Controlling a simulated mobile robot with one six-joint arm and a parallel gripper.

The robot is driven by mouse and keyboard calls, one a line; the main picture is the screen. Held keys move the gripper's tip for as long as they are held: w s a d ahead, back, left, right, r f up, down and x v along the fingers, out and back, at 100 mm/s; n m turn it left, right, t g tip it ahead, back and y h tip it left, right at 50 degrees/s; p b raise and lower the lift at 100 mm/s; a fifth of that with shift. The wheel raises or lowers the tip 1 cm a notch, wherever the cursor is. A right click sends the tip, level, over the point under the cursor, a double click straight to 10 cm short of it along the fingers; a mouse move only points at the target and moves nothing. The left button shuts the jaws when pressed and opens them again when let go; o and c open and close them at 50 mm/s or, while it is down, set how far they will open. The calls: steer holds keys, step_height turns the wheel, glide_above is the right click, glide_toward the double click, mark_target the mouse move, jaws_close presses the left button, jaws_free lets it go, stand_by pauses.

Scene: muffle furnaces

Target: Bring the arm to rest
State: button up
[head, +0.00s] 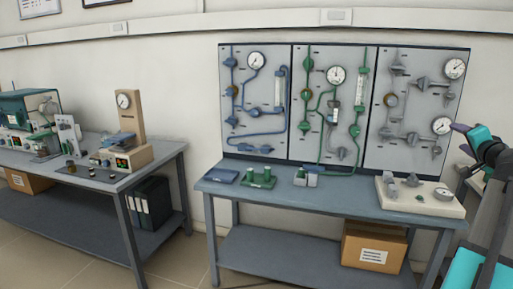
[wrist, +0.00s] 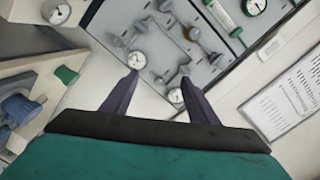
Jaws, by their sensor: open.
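My gripper (head: 466,139) shows at the right edge of the head view, raised above the right end of the right-hand bench and beside the gauge panel. In the wrist view my gripper (wrist: 155,88) has its two dark fingers apart, with nothing between them. Beyond the fingers there is a pale wall and the grey panel (wrist: 172,45) with its gauges and fittings. No finger visibly touches anything.
The right-hand bench (head: 335,198) carries a pale block with fittings (head: 425,197) close below my arm. Three gauge panels (head: 256,100) stand behind it. A left bench (head: 165,150) holds instruments. A cardboard box (head: 373,246) sits on the lower shelf. Floor shows between the benches.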

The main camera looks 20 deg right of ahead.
steer(key=w+a+f+n+g+y+p, duration=0.1)
steer(key=w+a+f+y, duration=0.1)
steer(key=w+a+f, duration=0.55)
steer(key=w+a+f+n+g+y+p, duration=0.1)
steer(key=w+a+f+n+y, duration=0.2)
steer(key=f, duration=0.7)
steer(key=w+a+f+y+p, duration=0.1)
steer(key=w+a+f+p, duration=0.1)
steer(key=w+a+f, duration=0.55)
steer(key=w+a+f+n+g+y+p, duration=0.1)
steer(key=a+f+n+g+y+p, duration=0.3)
steer(key=a+f, duration=1.85)
steer(key=s+a+f+n+g+y+p, duration=0.15)
steer(key=s+a+f+g, duration=0.25)
steer(key=s+a+f, duration=0.45)
steer(key=s+a+f+n+g+y+p, duration=0.1)
steer(key=s+a+f+n+g+p, duration=0.25)
steer(key=a+f, duration=0.75)
steer(key=s+a+f+n+g+h+p, duration=0.1)
steer(key=s+a, duration=0.4)
steer(key=s, duration=0.7)
steer(key=s+a+f+n+g+h+p, duration=0.1)
steer(key=s+a+g, duration=0.4)
steer(key=s, duration=0.8)
steer(key=a+f+n+h, duration=0.1)
steer(key=n, duration=0.1)
steer(key=shift+s+f+n, duration=0.2)
steer(key=shift+f+n, duration=0.05)
steer(key=shift+n, duration=0.15)
steer(key=shift+a, duration=0.1)
